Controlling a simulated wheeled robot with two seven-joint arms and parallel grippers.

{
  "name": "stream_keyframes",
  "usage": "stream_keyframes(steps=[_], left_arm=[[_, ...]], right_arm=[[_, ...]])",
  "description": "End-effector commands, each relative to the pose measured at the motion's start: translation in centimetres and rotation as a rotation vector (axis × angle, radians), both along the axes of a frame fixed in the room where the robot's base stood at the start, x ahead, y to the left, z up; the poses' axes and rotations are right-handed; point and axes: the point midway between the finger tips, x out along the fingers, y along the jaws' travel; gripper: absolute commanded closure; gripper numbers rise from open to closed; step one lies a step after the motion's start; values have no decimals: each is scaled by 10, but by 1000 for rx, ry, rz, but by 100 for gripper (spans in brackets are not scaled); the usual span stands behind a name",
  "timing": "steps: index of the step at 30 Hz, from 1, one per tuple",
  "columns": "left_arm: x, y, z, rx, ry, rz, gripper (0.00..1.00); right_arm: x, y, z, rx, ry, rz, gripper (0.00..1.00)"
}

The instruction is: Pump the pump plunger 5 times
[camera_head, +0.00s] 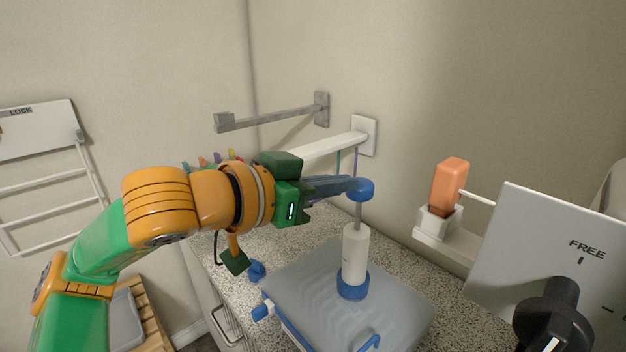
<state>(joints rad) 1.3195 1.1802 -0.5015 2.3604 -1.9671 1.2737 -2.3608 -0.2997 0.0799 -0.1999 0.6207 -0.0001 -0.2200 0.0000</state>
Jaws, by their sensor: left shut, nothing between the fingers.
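The pump stands upright on a grey box lid (375,307) on the counter. It has a white cylinder (355,252), a blue base (353,286), a thin grey rod (358,213) and a blue knob (361,189) on top. The rod shows between the knob and the cylinder, so the plunger is raised. My left gripper (350,185) comes in from the left, shut and empty, with its fingertips level with the knob and at its left side. I cannot tell whether they touch it. My right gripper is not in view.
A grey wall bar (270,118) and a white bar (325,148) stick out behind my left arm. An orange bottle (449,184) sits in a white wall holder (437,222) at right. A panel marked FREE (530,240) with a black knob (551,318) stands at front right.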

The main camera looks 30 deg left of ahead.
Motion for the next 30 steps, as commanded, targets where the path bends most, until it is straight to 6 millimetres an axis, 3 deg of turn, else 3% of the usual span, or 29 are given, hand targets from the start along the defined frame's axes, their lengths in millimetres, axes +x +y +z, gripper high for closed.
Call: stream_keyframes(steps=[6, 10, 30], left_arm=[[-40, 15, 8, -1, -5, 4, 100], [-52, 19, 13, -1, -3, 2, 100], [-56, 20, 14, -1, -2, 0, 100]], right_arm=[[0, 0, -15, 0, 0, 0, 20], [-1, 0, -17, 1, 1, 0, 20], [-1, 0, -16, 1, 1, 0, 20]])
